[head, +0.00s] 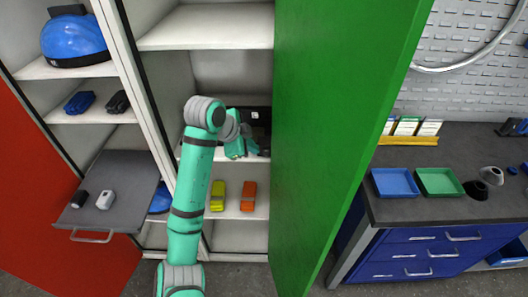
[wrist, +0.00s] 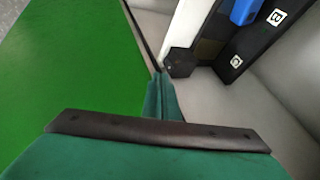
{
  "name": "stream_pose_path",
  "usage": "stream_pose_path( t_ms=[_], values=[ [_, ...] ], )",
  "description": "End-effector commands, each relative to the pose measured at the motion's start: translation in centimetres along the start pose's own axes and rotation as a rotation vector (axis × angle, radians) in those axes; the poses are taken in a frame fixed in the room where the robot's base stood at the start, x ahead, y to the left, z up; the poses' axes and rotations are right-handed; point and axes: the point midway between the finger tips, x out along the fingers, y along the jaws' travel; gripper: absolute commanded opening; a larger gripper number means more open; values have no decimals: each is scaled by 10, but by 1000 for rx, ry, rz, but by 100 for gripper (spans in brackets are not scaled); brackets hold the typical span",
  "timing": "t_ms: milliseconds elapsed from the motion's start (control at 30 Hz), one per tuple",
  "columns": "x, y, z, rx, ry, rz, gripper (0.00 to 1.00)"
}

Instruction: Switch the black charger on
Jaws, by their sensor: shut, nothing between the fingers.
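A black unit (head: 260,115), likely the black charger, is on the middle shelf of the cabinet, partly hidden behind my gripper (head: 245,150). In the wrist view a long black body (wrist: 240,50) carries white label squares, one reading B, and a blue block (wrist: 243,12) sits on it. A small black box-shaped part (wrist: 180,62) is at its near end. My gripper's closed fingers (wrist: 160,88) are empty and point toward this part, seemingly short of it. I cannot make out a switch or its state.
The open green door (head: 345,120) stands close at the right of my gripper; it fills the left of the wrist view (wrist: 65,70). A yellow-green block (head: 218,196) and an orange block (head: 249,196) are on the shelf below. A grey pull-out tray (head: 125,190) is at the left.

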Motion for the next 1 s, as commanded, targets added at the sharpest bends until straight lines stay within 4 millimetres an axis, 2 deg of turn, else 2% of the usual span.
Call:
stream_pose_path(
  t_ms=[233, 367, 800, 1000],
  values=[
    [0, 0, 1, -2, 0, -1, 0],
    [8, 0, 2, -3, -1, 0, 0],
    [76, 0, 4, -6, -2, 0, 0],
    [96, 0, 2, -3, -1, 0, 0]
  ],
)
